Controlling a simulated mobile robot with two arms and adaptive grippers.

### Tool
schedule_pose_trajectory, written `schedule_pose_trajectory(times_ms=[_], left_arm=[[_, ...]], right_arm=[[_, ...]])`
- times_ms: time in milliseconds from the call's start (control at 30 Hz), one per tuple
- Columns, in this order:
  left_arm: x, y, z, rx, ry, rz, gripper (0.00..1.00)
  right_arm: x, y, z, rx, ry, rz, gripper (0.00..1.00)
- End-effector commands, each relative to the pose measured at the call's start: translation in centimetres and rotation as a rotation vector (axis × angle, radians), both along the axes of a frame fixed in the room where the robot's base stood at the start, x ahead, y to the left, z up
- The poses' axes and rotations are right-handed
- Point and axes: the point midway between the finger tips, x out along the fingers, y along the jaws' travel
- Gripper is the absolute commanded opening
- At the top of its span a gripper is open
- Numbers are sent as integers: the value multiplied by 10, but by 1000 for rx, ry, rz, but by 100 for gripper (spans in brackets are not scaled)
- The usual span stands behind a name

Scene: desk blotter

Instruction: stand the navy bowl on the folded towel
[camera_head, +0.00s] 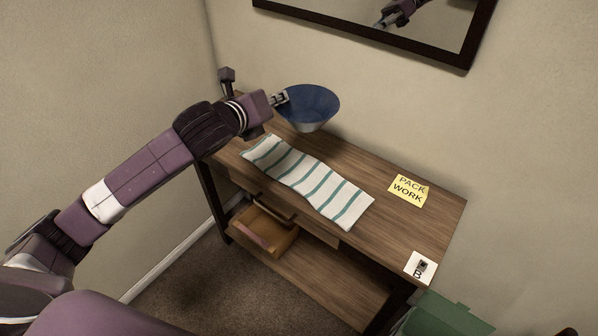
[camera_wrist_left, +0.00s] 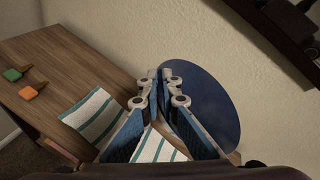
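The navy bowl (camera_head: 312,103) is at the back left of the desk, upright or nearly so. I cannot tell whether its base touches the desk. My left gripper (camera_head: 281,97) is at the bowl's left rim. In the left wrist view the fingertips of this gripper (camera_wrist_left: 163,74) are close together on the rim of the bowl (camera_wrist_left: 222,108). The folded towel (camera_head: 306,178), white with teal stripes, lies flat on the desk in front of the bowl. Part of the towel (camera_wrist_left: 92,115) shows beyond the fingers. My right gripper is not in view.
Green (camera_wrist_left: 12,74) and orange (camera_wrist_left: 29,93) pieces lie on the desk in the wrist view. A drawer (camera_head: 266,231) stands open. A green bin (camera_head: 445,315) is at lower right.

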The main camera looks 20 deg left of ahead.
Motion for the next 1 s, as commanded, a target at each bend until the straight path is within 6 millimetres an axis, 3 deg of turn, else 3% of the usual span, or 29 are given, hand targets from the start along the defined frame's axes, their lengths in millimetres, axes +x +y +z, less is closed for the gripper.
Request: schedule_pose_trajectory(times_ms=[500,1000], left_arm=[[-1,-1,-128,-5,8,0,0],[-1,-1,-189,-5,5,0,0]], right_arm=[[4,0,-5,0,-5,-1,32],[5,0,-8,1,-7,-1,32]])
